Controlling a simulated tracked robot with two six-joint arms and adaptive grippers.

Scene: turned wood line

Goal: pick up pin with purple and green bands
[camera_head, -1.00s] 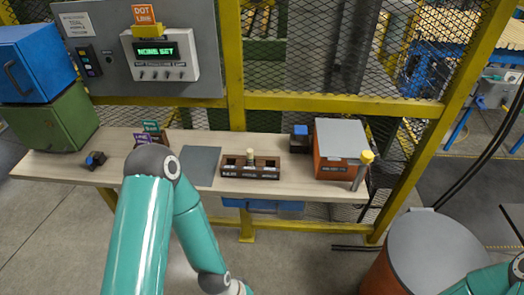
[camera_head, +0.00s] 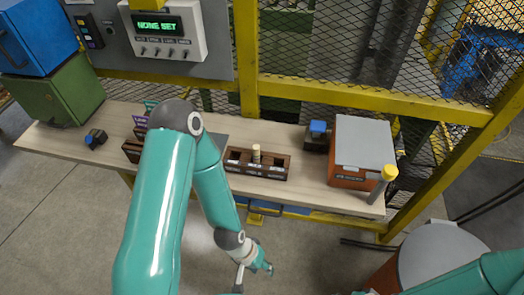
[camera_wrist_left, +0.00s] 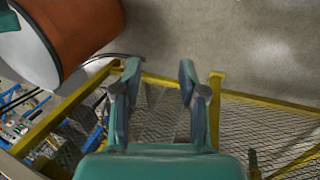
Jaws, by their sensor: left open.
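My left gripper (camera_head: 255,262) hangs low in front of the bench in the head view, with nothing visible in it. In the left wrist view its two fingers (camera_wrist_left: 160,88) are apart, with empty space between them. A pale turned pin (camera_head: 256,153) stands upright in the middle part of a dark wooden rack (camera_head: 233,168) on the bench. I cannot make out purple or green bands on it. Green and purple tags (camera_head: 140,121) show behind my left elbow by a brown holder (camera_head: 131,150), partly hidden. My right gripper is out of view.
The wooden bench (camera_head: 75,138) also holds a small dark block with blue (camera_head: 95,138), a dark box with a blue top (camera_head: 317,132), a grey-lidded orange box (camera_head: 362,143) and a yellow-capped post (camera_head: 382,182). Yellow-framed mesh stands behind. A drum (camera_head: 440,255) is at lower right.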

